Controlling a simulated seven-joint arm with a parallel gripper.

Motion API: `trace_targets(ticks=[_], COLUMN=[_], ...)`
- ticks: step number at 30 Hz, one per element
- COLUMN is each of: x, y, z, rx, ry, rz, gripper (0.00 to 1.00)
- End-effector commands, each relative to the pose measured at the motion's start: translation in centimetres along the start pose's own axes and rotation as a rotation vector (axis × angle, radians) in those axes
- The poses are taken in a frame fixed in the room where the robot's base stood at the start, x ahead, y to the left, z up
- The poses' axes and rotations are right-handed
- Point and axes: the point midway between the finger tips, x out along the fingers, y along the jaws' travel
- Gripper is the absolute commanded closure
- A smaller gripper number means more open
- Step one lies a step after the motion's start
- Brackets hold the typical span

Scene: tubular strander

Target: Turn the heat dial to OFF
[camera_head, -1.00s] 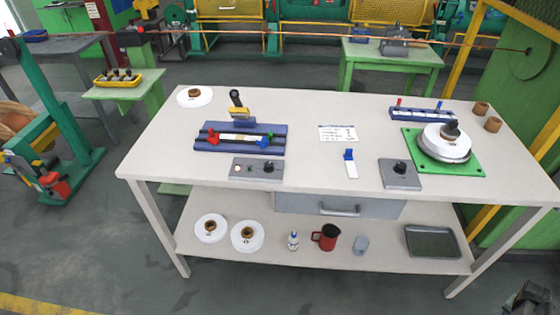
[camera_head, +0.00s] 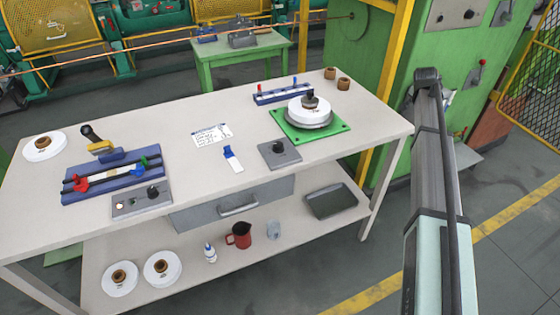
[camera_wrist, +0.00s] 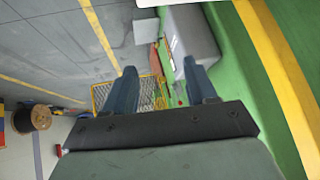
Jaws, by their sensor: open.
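Two grey boxes with black dials are on the white table (camera_head: 60,225). One box (camera_head: 128,206), with small lights and a dial (camera_head: 153,191), sits at the front left below a blue clamp fixture (camera_head: 95,185). The other box (camera_head: 288,160), with a dial (camera_head: 278,148), sits right of centre. I cannot read which is the heat dial or its setting. My gripper (camera_wrist: 160,85) is open and empty in the wrist view, over floor and green machinery, with neither dial in sight. My arm rises right of the table in the head view; its fingers are not clear there.
A green plate (camera_head: 335,138) with a white spool stands at the table's right, near a blue rack (camera_head: 282,94). A card (camera_head: 212,135) and a blue-and-white tool (camera_head: 232,160) lie mid-table. A yellow post (camera_head: 395,60) and green cabinet stand behind my arm.

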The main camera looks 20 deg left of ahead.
Motion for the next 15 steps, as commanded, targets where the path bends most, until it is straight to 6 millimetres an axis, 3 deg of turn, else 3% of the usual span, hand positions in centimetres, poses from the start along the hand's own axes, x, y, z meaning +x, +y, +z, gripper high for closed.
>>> trace_targets(ticks=[1,6,15], x=[-2.0,-8.0,-19.0], y=[-3.6,-12.3,-23.9], z=[1.0,6.5,18.7], rx=[0.043,0.176,0.294], ry=[-0.038,-0.198,-0.463], rz=[-0.028,-0.082,-0.087], gripper=[0.44,0.44,0.44])
